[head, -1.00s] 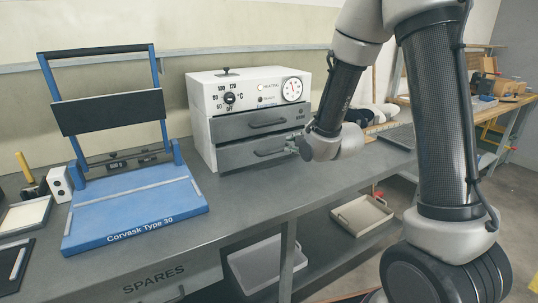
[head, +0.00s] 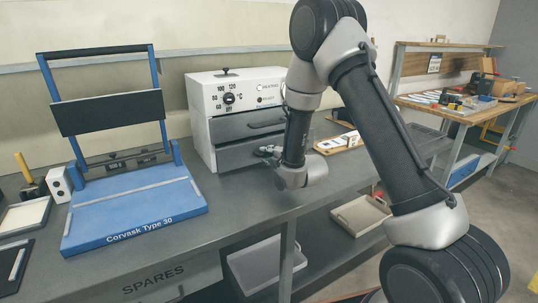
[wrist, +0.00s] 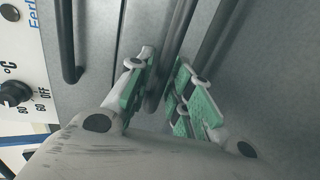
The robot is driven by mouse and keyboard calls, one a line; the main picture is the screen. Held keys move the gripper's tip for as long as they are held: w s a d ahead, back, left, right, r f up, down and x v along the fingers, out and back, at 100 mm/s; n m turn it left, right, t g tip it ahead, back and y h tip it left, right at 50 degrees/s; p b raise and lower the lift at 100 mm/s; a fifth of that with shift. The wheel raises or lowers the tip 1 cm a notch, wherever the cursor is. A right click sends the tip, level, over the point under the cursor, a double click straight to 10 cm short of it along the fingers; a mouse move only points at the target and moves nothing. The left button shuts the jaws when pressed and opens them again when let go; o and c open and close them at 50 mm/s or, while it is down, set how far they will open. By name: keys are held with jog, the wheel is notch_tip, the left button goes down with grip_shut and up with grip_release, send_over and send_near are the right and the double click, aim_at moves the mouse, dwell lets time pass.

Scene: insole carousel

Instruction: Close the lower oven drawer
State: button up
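The white oven (head: 203,110) stands on the bench and has two grey drawers. The lower oven drawer (head: 232,156) has its front close beneath the upper drawer (head: 236,127); I cannot tell exactly how far out it stands. My gripper (head: 266,152) is at the right part of the lower drawer's front. In the wrist view, the green-padded fingers of my gripper (wrist: 160,92) are apart. A dark bar, seemingly the lower drawer's handle (wrist: 178,45), runs between them, near the left finger. Whether they touch it is unclear. My wrist hides the drawer's right end in the head view.
The upper drawer's handle (wrist: 68,40) and the temperature knob (wrist: 14,93) lie left in the wrist view. A blue press (head: 130,215) stands left of the oven. A wooden tray (head: 340,143) lies to the right. The bench in front of the oven is clear.

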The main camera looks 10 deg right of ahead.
jog(key=shift+w, duration=0.2)
grip_shut()
jog(key=x, duration=0.3)
jog(key=shift+w+a+r, duration=0.2)
jog(key=shift+w+r, duration=0.05)
jog(key=shift+w, duration=0.15)
jog(key=shift+w+r, duration=0.15)
jog(key=shift+w, duration=0.05)
grip_release()
jog(key=shift+w, duration=0.1)
